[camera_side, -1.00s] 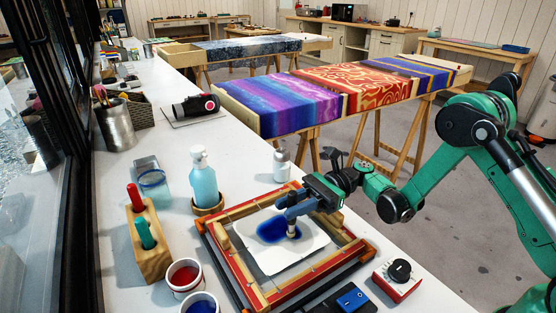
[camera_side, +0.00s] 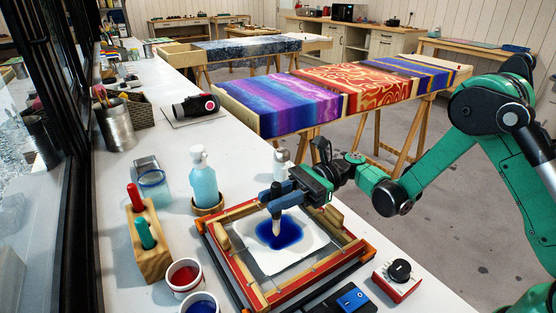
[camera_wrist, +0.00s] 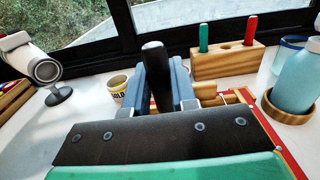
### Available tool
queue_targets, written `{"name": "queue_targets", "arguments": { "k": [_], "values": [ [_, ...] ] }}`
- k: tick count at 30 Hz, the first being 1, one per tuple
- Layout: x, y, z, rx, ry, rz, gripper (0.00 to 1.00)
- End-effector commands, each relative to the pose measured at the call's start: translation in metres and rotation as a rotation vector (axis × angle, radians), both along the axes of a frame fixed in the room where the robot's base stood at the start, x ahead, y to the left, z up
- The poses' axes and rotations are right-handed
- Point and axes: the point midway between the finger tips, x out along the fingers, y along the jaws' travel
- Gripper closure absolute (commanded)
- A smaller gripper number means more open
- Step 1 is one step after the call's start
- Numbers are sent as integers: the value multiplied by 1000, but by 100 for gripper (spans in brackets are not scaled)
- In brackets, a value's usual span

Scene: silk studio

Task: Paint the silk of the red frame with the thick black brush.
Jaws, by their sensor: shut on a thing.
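The red frame (camera_side: 241,272) lies on the white bench, with white silk (camera_side: 268,264) stretched inside it. A dark blue patch (camera_side: 287,235) covers the upper middle of the silk. My gripper (camera_side: 273,196) is above the patch and shut on the thick black brush. The brush's pale lower part (camera_side: 276,226) points down, with its tip at or just above the blue area; I cannot tell whether it touches. In the wrist view the black handle (camera_wrist: 156,72) stands between my two blue-grey fingers (camera_wrist: 163,85).
Cups of red paint (camera_side: 184,275) and blue paint (camera_side: 203,303) stand left of the frame. A wooden holder (camera_side: 150,255) carries a red and a green tool.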

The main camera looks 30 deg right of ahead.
Motion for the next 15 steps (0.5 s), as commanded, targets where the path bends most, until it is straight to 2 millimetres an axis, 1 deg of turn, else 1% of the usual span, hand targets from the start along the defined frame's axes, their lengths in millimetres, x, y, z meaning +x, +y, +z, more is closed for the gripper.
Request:
{"name": "queue_targets", "arguments": {
  "k": [9, 15],
  "values": [
    [0, 0, 19, 0, 0, 0, 100],
    [0, 0, 26, 0, 0, 0, 100]
  ]
}}
